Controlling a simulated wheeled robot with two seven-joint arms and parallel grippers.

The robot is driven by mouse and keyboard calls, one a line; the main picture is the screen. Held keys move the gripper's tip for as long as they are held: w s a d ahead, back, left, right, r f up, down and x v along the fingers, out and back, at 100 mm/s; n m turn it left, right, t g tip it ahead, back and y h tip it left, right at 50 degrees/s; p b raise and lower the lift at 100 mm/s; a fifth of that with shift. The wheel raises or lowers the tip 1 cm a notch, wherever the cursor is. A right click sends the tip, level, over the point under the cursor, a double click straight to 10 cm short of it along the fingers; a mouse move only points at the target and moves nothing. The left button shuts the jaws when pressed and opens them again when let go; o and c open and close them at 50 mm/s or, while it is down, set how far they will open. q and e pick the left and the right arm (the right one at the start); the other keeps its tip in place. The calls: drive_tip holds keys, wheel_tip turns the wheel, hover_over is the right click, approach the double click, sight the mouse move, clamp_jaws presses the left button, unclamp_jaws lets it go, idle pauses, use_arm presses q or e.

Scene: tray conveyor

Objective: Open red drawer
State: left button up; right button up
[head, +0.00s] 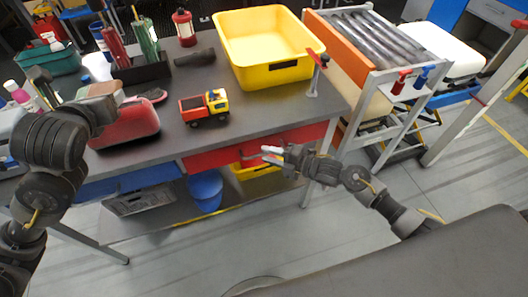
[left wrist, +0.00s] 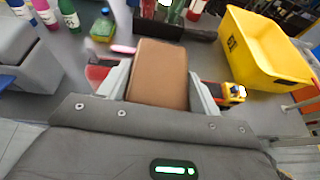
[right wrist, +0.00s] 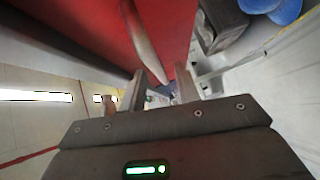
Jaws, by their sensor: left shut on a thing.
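The red drawer (head: 222,157) is under the tabletop and looks closed. Its red front (right wrist: 95,30) fills the upper middle of the right wrist view, with a pale bar handle (right wrist: 143,42) along it. My right gripper (head: 272,155) is in front of the drawer; its fingers (right wrist: 160,92) are apart, with the handle's near end just beyond or between them. I cannot tell whether they touch it. My left gripper (left wrist: 157,88) is shut on a brown block (left wrist: 160,70), above the table's left part.
On the tabletop (head: 185,85) are a red container (head: 125,122), a toy truck (head: 205,107) and a yellow bin (head: 265,45). A blue drawer (head: 130,180) is left of the red one. A blue bucket (head: 205,190) is below. A rack (head: 370,75) stands to the right.

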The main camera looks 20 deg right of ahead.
drive_tip(key=shift+x, duration=1.2)
clamp_jaws()
drive_tip(key=shift+s, duration=0.1)
